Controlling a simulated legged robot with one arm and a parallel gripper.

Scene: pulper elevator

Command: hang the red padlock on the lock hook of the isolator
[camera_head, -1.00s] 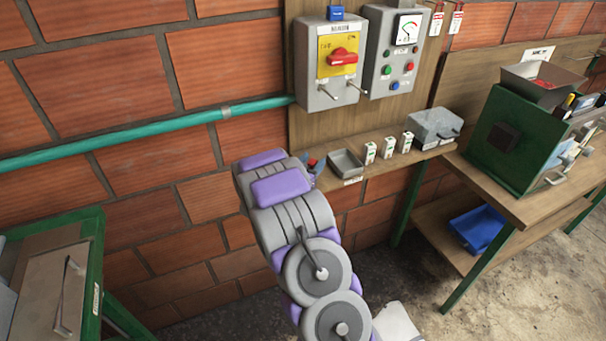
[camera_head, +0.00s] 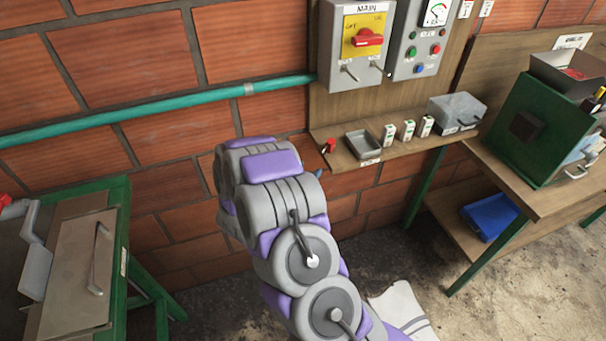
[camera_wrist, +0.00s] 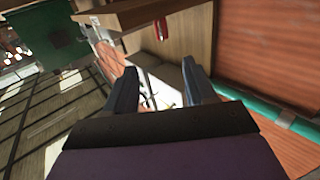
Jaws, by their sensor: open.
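The red padlock (camera_head: 329,146) sits at the left end of the wooden shelf, just beyond my arm in the head view. The isolator (camera_head: 340,48) is a grey wall box with a yellow plate, a red rotary handle (camera_head: 367,37) and "MAIN" above it. Two small metal pegs stick out low on its front, at left (camera_head: 350,72) and right (camera_head: 384,71); I cannot tell which is the lock hook. My gripper (camera_wrist: 160,87) is open in the wrist view, with nothing clearly held between its fingers. In the head view my arm mostly hides it.
The shelf (camera_head: 345,158) also holds a grey tray (camera_head: 363,146), several small white boxes and a grey metal case (camera_head: 456,112). A control box (camera_head: 420,45) hangs right of the isolator. A green machine (camera_head: 535,125) stands on the right bench; a green-framed cabinet (camera_head: 120,215) stands left.

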